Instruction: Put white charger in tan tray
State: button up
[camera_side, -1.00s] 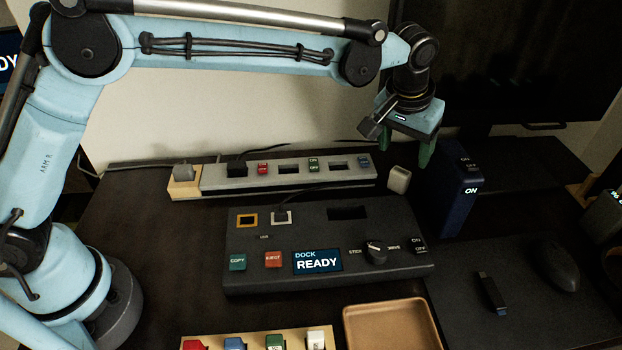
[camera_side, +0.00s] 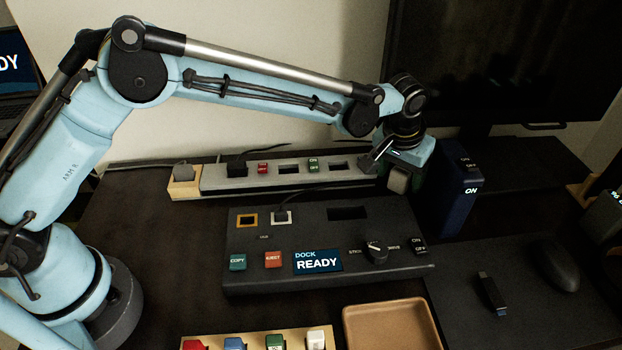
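The white charger (camera_side: 397,181) stands on the desk behind the right end of the dock, at the right end of the power strip. My gripper (camera_side: 398,172) is lowered over it, with its green fingers around its upper part. The fingers are partly hidden, so I cannot tell whether they are closed on the charger. The tan tray (camera_side: 391,308) lies empty at the front of the desk, right of the keycap rack.
The dark dock (camera_side: 325,283) with a READY screen lies between charger and tray. The power strip (camera_side: 285,177) runs behind it. A navy box (camera_side: 457,200) stands close right of my gripper. A USB stick (camera_side: 491,292) and mouse (camera_side: 557,268) lie at right.

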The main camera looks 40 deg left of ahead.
aim_at(401, 173)
jog(key=c, duration=1.1)
jog(key=shift+o, duration=0.2)
jog(key=shift+r, duration=0.15)
jog(key=shift+r, duration=0.3)
notch_tip(401, 173, up, 4)
jog(key=shift+d+f, duration=0.1)
jog(key=shift+f, duration=0.1)
jog(key=s+d+r, duration=0.6)
jog(key=s, duration=0.3)
jog(key=s+d+f+m+g+h, duration=0.1)
jog(key=s+d+m, duration=0.3)
jog(key=s, duration=0.4)
jog(key=s+d+f+m+h, duration=0.1)
jog(key=s+d+m, duration=0.25)
jog(key=s, duration=0.45)
jog(key=shift+m, duration=0.75)
jog(key=shift+s+f, duration=0.25)
jog(key=shift+f, duration=1.05)
jog(key=shift+s+f, duration=0.2)
jog(key=shift+f, duration=1.05)
jog(key=shift+s+f, duration=0.25)
jog(key=shift+f, duration=1.05)
